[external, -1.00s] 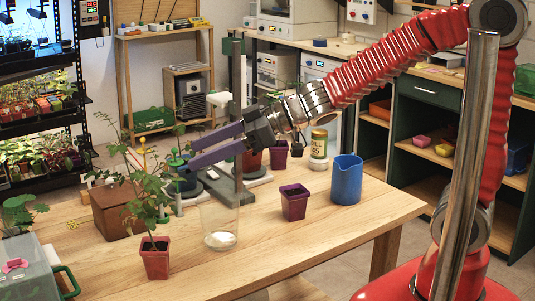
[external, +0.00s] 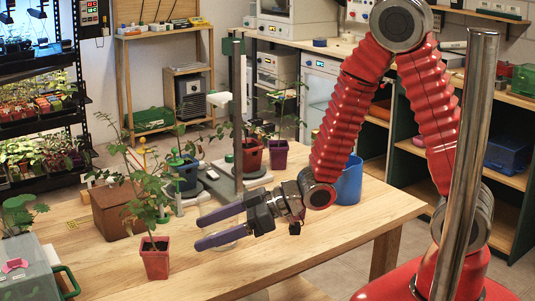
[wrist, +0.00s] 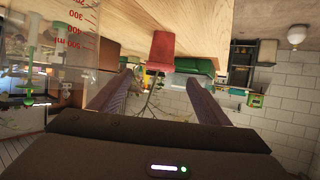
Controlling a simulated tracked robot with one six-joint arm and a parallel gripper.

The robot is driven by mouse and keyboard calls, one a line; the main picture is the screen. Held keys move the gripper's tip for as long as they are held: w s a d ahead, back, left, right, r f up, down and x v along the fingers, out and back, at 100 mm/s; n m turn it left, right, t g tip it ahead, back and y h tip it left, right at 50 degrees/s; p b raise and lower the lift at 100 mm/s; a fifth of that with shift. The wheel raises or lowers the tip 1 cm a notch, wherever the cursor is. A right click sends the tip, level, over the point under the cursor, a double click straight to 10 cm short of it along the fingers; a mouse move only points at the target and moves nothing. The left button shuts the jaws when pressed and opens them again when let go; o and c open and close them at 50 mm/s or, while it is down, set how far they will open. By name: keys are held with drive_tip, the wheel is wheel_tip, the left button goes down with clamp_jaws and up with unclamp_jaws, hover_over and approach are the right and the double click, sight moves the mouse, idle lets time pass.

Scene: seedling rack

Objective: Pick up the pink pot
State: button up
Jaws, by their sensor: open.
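The pink pot (external: 155,263) looks pinkish-red and holds a tall leafy plant. It stands upright on the wooden table at the front left in the external view. My gripper (external: 199,233) is open, to the right of the pot and apart from it, its two purple fingers pointing left. In the wrist view, which looks upside down, the pot (wrist: 162,50) shows ahead, between and beyond the fingertips of my open gripper (wrist: 161,79). Nothing is between the fingers.
A clear measuring beaker (wrist: 75,35) is close on the left in the wrist view; my gripper mostly covers it in the external view. A brown box (external: 113,212) stands behind the pot. A grey case (external: 28,275) lies left. A blue jug (external: 349,182) stands right, partly behind my arm.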

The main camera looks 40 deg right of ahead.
sight(165, 248)
drive_tip(key=shift+f, duration=0.15)
drive_tip(key=shift+x, duration=4.3)
drive_tip(key=shift+a, duration=0.15)
drive_tip(key=shift+x, duration=2.5)
drive_tip(key=c, duration=1.2)
